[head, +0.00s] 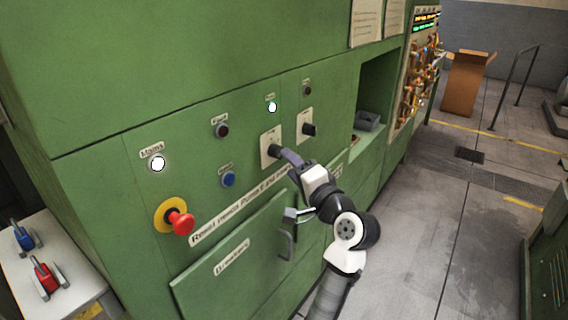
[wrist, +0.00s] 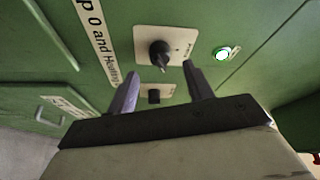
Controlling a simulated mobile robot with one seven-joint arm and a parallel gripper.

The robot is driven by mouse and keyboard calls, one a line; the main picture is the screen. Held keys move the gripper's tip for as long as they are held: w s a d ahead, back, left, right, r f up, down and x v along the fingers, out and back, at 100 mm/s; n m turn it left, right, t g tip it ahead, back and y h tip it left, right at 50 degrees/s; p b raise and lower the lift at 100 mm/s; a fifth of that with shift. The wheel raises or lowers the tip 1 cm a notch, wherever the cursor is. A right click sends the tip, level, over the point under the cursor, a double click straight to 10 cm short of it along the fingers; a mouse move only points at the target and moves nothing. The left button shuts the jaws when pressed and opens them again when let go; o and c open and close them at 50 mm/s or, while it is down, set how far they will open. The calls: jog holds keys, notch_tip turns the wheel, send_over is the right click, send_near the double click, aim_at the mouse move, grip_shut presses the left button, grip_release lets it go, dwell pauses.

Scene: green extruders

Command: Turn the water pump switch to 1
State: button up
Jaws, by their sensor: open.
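Two black rotary switches sit on pale plates on the green panel. The left switch (head: 273,151) has a lit white lamp (head: 272,106) above it. The right switch (head: 309,129) is a little further along. Their labels are too small to read, so I cannot tell which is the water pump's. My gripper (head: 285,154) is open right by the left switch and partly covers its plate. In the wrist view, the left switch (wrist: 160,53) lies just beyond and between the two fingertips (wrist: 162,72), apparently untouched. The right switch (wrist: 154,96) shows lower, between the fingers.
A red emergency button (head: 181,222) on a yellow ring, a blue button (head: 228,179) and a dark button (head: 221,130) sit left of the switches.

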jog(key=b+v, duration=0.2)
jog(key=v, duration=0.6)
jog(key=shift+s+d, duration=0.2)
jog(key=shift+s, duration=0.15)
